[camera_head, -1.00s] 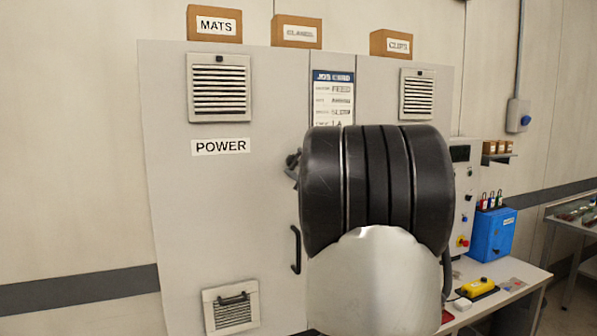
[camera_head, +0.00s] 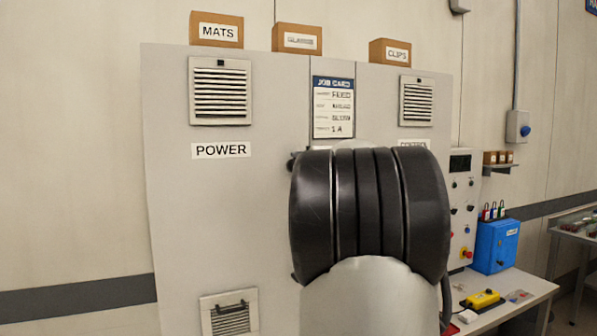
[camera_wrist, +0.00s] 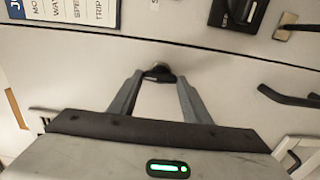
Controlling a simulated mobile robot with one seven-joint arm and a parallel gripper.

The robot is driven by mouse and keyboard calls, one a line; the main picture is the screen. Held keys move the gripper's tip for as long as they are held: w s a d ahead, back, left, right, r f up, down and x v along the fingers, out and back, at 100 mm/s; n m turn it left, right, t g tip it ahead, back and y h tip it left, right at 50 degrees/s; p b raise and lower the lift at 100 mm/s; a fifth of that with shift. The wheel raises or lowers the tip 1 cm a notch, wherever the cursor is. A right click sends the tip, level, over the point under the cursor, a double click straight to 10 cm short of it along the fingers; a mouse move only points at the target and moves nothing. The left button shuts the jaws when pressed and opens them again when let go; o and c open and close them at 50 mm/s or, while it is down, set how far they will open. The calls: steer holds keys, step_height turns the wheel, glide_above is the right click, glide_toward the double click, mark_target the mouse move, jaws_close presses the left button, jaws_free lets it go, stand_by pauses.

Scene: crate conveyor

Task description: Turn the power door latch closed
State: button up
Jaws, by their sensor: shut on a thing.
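The power door latch (camera_wrist: 159,72) is a small dark knob on the pale cabinet front in the wrist view. My gripper (camera_wrist: 160,79) has its two grey fingers on either side of the latch and is shut on it. The turn angle of the latch is hard to make out. The power door (camera_head: 200,230) is the wide grey panel under the POWER label (camera_head: 221,150) in the head view, and it looks flush with the cabinet. My black arm link hides the latch and fingertips there.
In the wrist view, a black door handle (camera_wrist: 290,99) is to the right, and another dark latch (camera_wrist: 238,12) is near the top. The job card (camera_head: 333,107) hangs above my arm. A bench with a yellow control box (camera_head: 482,299) stands right.

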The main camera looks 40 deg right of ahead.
stand_by(0.3)
steer(key=o, duration=1)
steer(key=shift+o, duration=0.2)
